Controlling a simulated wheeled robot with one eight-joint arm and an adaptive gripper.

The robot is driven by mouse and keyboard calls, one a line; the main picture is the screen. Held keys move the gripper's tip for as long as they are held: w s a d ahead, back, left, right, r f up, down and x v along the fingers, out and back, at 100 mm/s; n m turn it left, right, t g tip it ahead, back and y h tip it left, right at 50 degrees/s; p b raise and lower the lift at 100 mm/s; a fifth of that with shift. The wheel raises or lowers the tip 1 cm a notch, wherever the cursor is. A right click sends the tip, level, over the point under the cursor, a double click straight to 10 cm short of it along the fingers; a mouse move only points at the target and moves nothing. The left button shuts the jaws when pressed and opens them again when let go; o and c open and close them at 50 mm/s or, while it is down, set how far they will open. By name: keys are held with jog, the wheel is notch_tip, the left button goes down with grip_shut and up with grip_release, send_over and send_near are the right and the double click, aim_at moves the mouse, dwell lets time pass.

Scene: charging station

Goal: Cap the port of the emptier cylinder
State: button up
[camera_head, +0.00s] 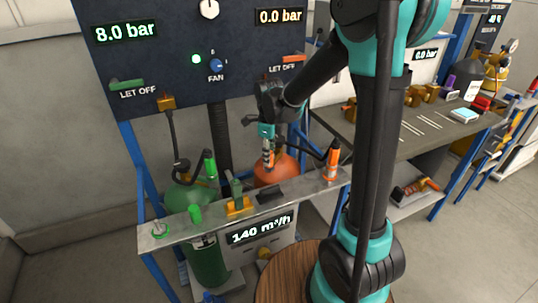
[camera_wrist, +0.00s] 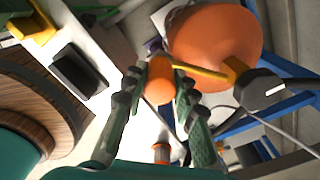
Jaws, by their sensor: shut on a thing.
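My gripper (camera_head: 267,150) is over the shelf, close to the orange cylinder (camera_head: 276,172). In the wrist view its fingers (camera_wrist: 160,95) are closed around an orange cap (camera_wrist: 160,72). The orange cylinder (camera_wrist: 215,42) is just beyond, with a yellow valve piece (camera_wrist: 203,71) reaching towards the cap; I cannot tell whether they touch. The green cylinder (camera_head: 207,256) stands on the left, partly behind the shelf. The left display (camera_head: 125,32) reads 8.0 bar and the right display (camera_head: 280,17) reads 0.0 bar.
The narrow shelf (camera_head: 296,191) holds a yellow block (camera_head: 238,207), a black block (camera_head: 270,196) and an orange-handled connector (camera_head: 332,162). A green-handled connector (camera_head: 209,163) is near the green cylinder. A cluttered workbench (camera_head: 420,140) stands at right. A round wooden top (camera_head: 285,275) is in front.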

jog(key=shift+f, duration=0.3)
jog(key=o, duration=1)
jog(key=shift+r, duration=0.1)
notch_tip(320, 180, up, 12)
jog(key=shift+f, duration=0.1)
jog(key=s+d+f+n+t, duration=0.1)
jog(key=s+d+f+n, duration=0.3)
jog(key=n, duration=0.3)
jog(key=s+d+f+n+t, duration=0.1)
jog(key=s+d+f+n, duration=0.4)
jog(key=s+d+n, duration=0.2)
jog(key=s+d+f+n+t, duration=0.2)
jog(key=s+d+f+n, duration=0.3)
jog(key=n, duration=0.3)
jog(key=shift+s+d, duration=0.4)
jog(key=shift+d, duration=0.3)
